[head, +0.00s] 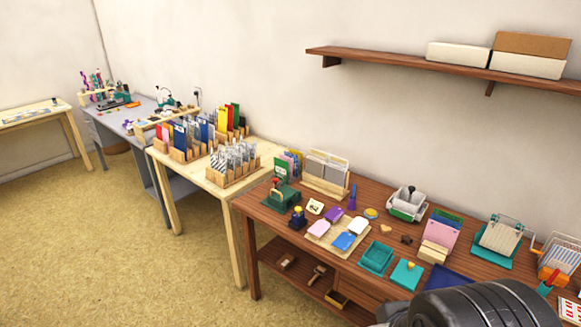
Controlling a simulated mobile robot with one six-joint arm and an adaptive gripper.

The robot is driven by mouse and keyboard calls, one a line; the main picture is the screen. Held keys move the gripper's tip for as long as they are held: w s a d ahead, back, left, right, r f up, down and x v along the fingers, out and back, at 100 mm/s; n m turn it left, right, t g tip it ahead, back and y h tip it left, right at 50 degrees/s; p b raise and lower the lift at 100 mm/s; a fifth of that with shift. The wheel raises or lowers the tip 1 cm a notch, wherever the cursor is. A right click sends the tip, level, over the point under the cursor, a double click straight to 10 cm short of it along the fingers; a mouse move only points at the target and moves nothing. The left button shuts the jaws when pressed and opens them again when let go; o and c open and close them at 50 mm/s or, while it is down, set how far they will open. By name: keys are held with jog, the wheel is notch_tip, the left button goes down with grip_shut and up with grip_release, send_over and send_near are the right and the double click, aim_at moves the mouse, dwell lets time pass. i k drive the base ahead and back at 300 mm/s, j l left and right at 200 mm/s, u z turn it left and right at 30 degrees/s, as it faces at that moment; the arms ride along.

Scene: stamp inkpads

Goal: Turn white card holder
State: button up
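I cannot tell for certain which thing is the white card holder. A white wire-sided holder (500,236) with pale cards stands upright on a teal base, on the right part of the brown table. A white tray-like holder (407,207) with a grey piece in it stands further left. My gripper's fingers are not in view. A dark rounded part, which seems to be my arm, fills the lower right corner and hides part of the table's front.
The brown table (243,207) also bears a wooden rack with grey panels (326,168), coloured inkpads (344,240), a teal tray (377,257), a pink holder (440,236) and an orange wire rack (560,255). A wall shelf (400,64) with boxes is above. Open floor (110,260) lies left.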

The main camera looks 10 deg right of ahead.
aim_at(409, 198)
jog(key=i+l, duration=0.4)
jog(key=i+l+u, duration=0.15)
jog(key=i+l, duration=0.25)
jog(key=i, duration=0.25)
